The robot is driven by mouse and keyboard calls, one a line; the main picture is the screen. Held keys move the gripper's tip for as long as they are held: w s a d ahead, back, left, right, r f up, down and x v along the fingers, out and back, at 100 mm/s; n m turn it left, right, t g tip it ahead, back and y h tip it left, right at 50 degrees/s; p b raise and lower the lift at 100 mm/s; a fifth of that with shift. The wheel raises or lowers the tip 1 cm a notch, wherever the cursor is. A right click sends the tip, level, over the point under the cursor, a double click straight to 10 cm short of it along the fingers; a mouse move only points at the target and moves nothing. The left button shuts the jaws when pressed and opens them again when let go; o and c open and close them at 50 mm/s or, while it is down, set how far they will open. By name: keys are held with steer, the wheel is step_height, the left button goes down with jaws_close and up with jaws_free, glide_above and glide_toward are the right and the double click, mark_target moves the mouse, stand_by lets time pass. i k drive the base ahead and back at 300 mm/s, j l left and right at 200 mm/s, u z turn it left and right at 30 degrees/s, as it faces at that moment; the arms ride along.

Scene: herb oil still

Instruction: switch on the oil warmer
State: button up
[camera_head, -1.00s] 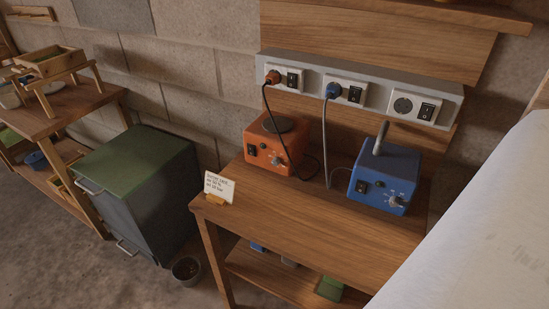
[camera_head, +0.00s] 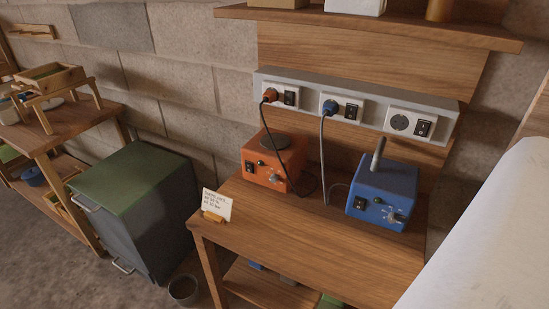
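An orange box (camera_head: 268,162) with a dark round plate on top stands on the wooden table; its front has a black switch (camera_head: 249,167) and a knob (camera_head: 274,178). A blue box (camera_head: 385,190) with a grey upright rod stands to its right, with a black switch (camera_head: 360,203), a small greenish dot and a dial. I cannot tell by label which is the oil warmer. The wall socket strip (camera_head: 355,103) holds an orange plug (camera_head: 270,95) and a blue plug (camera_head: 329,106), each beside a black rocker switch; the third socket is empty. Switch positions are unclear. My gripper is not in view.
A card (camera_head: 217,204) with unreadable writing stands at the table's (camera_head: 300,235) left front corner. A green-topped cabinet (camera_head: 130,175) and a small pot (camera_head: 183,290) are to the left. A shelf (camera_head: 370,27) hangs above the sockets. The table front is clear.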

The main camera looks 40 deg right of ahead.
mark_target(249, 167)
steer(key=i+z, duration=0.1)
steer(key=z, duration=0.25)
steer(key=j+z, duration=0.15)
steer(key=z, duration=0.2)
steer(key=i+j+z, duration=0.1)
steer(key=z, duration=0.25)
